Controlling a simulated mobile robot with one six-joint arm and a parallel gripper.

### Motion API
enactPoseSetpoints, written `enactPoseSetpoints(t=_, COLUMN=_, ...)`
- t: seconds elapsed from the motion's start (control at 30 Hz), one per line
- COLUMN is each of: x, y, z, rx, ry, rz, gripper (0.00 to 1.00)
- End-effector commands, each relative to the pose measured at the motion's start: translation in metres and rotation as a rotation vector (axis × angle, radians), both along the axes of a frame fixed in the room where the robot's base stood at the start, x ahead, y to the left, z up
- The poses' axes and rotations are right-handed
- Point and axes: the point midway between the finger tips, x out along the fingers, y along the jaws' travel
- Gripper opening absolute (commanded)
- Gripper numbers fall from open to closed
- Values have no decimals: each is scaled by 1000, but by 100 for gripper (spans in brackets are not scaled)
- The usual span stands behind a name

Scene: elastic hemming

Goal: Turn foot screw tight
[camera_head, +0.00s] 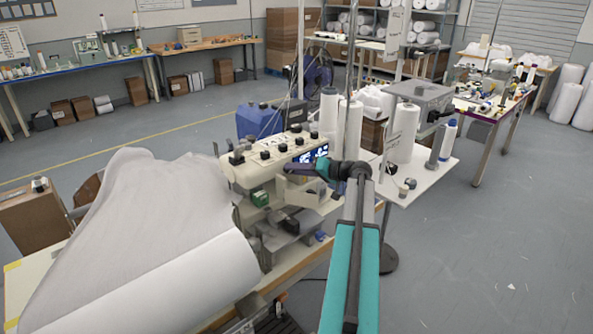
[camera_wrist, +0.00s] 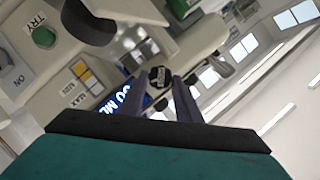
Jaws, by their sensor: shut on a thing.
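The sewing machine (camera_head: 262,170) stands on a table with its row of black knobs on top and a lit blue display at its right end. My gripper (camera_head: 308,168) is at the right end of the machine head, by the display. In the wrist view my gripper (camera_wrist: 160,88) has its two dark fingers on either side of a small black knob, which I take as the foot screw (camera_wrist: 158,76). The fingers are shut on it. In the head view the screw is hidden by the gripper. How far it is turned cannot be told.
White fabric (camera_head: 130,220) covers the machine's left side. Large thread cones (camera_head: 329,115) stand close behind the machine. A green button (camera_wrist: 44,37) and the lit display (camera_wrist: 125,100) are near the fingers in the wrist view. The floor on the right is mostly clear.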

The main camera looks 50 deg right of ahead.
Motion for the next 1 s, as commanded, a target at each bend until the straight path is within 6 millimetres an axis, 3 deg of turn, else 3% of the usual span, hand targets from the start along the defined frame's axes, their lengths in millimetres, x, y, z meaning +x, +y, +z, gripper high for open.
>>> enactPoseSetpoints(t=0.37, x=0, y=-2, z=-5, rx=124, ry=-9, rz=0, gripper=8)
enactPoseSetpoints(t=1.0, x=-1, y=-4, z=-11, rx=641, ry=-46, rz=1, gripper=8)
